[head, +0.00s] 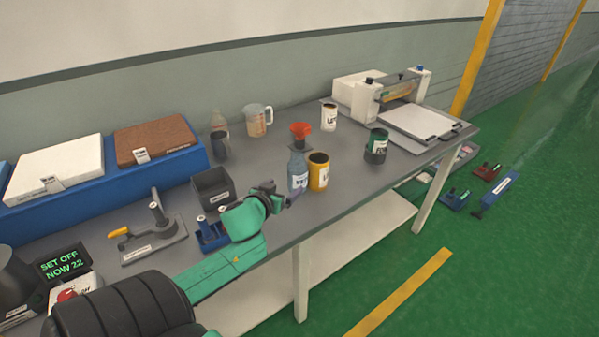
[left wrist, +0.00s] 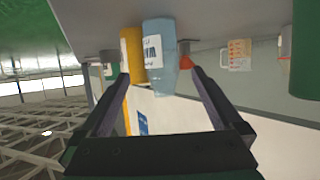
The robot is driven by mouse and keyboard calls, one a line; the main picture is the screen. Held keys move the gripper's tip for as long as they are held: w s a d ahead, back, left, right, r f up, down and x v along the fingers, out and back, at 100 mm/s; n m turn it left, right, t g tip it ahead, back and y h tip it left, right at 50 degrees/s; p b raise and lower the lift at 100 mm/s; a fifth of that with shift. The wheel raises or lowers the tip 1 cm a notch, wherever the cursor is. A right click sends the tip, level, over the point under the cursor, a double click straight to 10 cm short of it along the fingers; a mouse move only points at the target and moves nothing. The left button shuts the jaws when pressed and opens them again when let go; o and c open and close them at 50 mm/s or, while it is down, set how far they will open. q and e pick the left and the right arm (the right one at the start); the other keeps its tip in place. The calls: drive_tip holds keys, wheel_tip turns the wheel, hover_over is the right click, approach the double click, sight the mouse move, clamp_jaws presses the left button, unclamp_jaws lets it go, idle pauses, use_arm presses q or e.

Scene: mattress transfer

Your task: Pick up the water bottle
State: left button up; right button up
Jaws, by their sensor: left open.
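The water bottle (head: 297,172) is translucent blue-grey with a white label. It stands upright on the grey table, just left of a yellow can (head: 319,173). My left gripper (head: 284,198) is close in front of the bottle in the head view, partly covering its lower part. In the left wrist view the bottle (left wrist: 158,48) appears between the spread fingers of my left gripper (left wrist: 163,76), beyond the tips. The fingers are open and empty. Whether a finger touches the bottle cannot be told. My right gripper is not in view.
A red funnel (head: 301,129) stands behind the bottle. A dark bin (head: 213,187) and a blue holder (head: 211,234) are to the left.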

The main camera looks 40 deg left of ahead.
sight(293, 179)
use_arm(q)
drive_tip(key=x, duration=0.3)
drive_tip(key=shift+w+a+f, duration=0.1)
drive_tip(key=shift+w+a, duration=0.05)
drive_tip(key=shift+w, duration=0.15)
drive_tip(key=x, duration=0.5)
drive_tip(key=shift+f, duration=0.15)
drive_tip(key=shift+w+a+f, duration=0.15)
drive_tip(key=shift+w+f, duration=0.15)
drive_tip(key=shift+w, duration=0.2)
drive_tip(key=shift+s+r, duration=0.1)
drive_tip(key=c, duration=1.2)
drive_tip(key=shift+c, duration=1.1)
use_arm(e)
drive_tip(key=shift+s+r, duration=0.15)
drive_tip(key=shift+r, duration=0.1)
